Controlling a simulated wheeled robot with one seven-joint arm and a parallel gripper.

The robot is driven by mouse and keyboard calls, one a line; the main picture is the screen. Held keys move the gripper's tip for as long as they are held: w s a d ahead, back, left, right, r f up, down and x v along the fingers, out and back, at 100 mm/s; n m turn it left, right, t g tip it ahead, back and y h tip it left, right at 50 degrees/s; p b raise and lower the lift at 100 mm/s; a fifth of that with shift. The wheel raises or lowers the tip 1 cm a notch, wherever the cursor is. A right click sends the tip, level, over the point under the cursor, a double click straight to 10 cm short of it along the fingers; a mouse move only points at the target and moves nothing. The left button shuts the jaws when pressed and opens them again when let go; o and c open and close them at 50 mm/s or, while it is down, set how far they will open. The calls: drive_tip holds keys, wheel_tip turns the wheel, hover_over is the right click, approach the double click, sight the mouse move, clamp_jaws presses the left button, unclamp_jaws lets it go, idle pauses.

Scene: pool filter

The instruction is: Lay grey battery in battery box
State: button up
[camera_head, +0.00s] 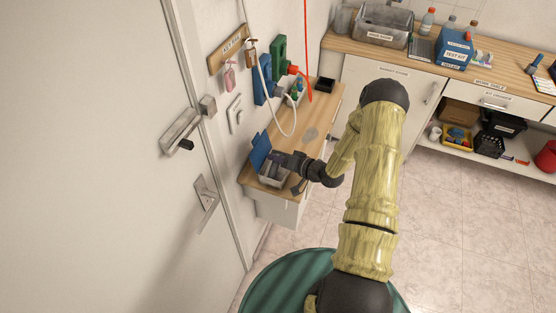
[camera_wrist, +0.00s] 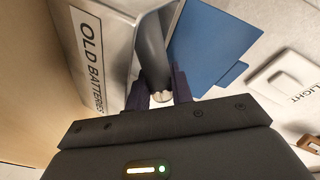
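The battery box (camera_head: 270,182) is a light open box with its blue lid (camera_head: 260,152) raised, on the wooden shelf by the wall. In the wrist view its side (camera_wrist: 97,50) reads OLD BATTERIES, and the blue lid (camera_wrist: 212,42) stands at right. My gripper (camera_head: 278,160) is over the box. In the wrist view my gripper (camera_wrist: 160,88) has its two dark fingers closed on the grey battery (camera_wrist: 151,48), whose silvery end shows between them. The battery's far end is at the box opening; whether it touches the bottom is hidden.
The wooden shelf (camera_head: 312,133) also bears a small black box (camera_head: 325,85) and a light tray behind. Blue and green wall units (camera_head: 262,80) and a looping white hose hang close above. A light switch (camera_wrist: 285,80) is near the lid.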

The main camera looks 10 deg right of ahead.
drive_tip(key=shift+s+f+g, duration=0.3)
drive_tip(key=shift+s+f, duration=0.1)
drive_tip(key=shift+f, duration=0.35)
drive_tip(key=shift+o, duration=0.7)
drive_tip(key=shift+w+r+p, duration=0.2)
drive_tip(key=shift+r+p, duration=0.55)
drive_tip(key=shift+r, duration=0.15)
drive_tip(key=shift+w+d+r+p, duration=0.1)
drive_tip(key=shift+d+r+p, duration=0.1)
drive_tip(key=shift+r+p, duration=0.6)
wheel_tip(320, 180, up, 2)
drive_tip(key=shift+w+a+r+p, duration=0.1)
drive_tip(key=shift+a+p, duration=0.05)
drive_tip(key=shift+p, duration=0.25)
drive_tip(key=shift+r+p, duration=0.6)
drive_tip(key=shift+r, duration=0.35)
drive_tip(key=shift+w, duration=0.1)
